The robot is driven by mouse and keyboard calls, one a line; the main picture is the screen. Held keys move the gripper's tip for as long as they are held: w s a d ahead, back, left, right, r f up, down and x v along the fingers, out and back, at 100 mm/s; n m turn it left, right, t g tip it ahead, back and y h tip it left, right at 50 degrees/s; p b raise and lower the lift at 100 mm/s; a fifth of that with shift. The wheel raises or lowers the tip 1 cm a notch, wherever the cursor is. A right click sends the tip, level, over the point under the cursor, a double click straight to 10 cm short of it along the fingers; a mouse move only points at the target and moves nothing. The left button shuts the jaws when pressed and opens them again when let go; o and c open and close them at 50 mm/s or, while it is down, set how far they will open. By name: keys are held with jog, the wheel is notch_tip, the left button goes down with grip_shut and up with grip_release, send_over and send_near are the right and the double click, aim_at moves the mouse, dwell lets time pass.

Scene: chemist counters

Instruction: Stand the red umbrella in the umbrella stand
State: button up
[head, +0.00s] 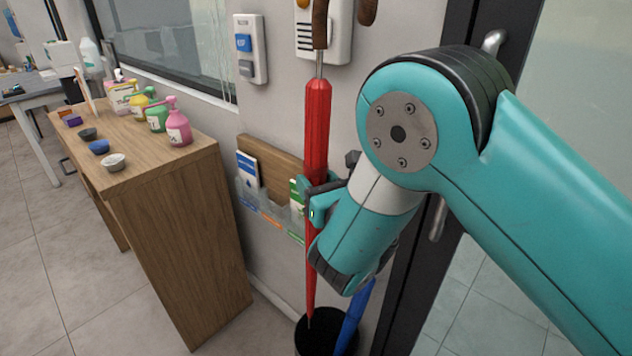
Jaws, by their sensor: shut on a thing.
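The red umbrella (317,130) hangs upright, its brown handle at the top and its tip pointing down. My gripper (316,199) is shut around its middle, partly hidden by my own teal arm. The black umbrella stand (312,343) is at the bottom of the view, cut off by the frame's lower edge. The umbrella's thin tip shows at the stand's opening; I cannot tell whether it is inside or just above or in front of it. A blue umbrella (352,318) leans in the stand, partly hidden behind my arm.
A wooden counter (195,240) stands left of the stand, with pump bottles (178,122) and small bowls (112,162) on it. A leaflet holder (270,208) is on the wall behind the umbrella. A dark door frame (410,290) is at the right. Open tiled floor lies at left.

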aim_at(316, 280)
jog(key=shift+f+b, duration=13.95)
jog(key=shift+f, duration=1.15)
jog(key=o, duration=1.3)
jog(key=shift+s+f, duration=0.1)
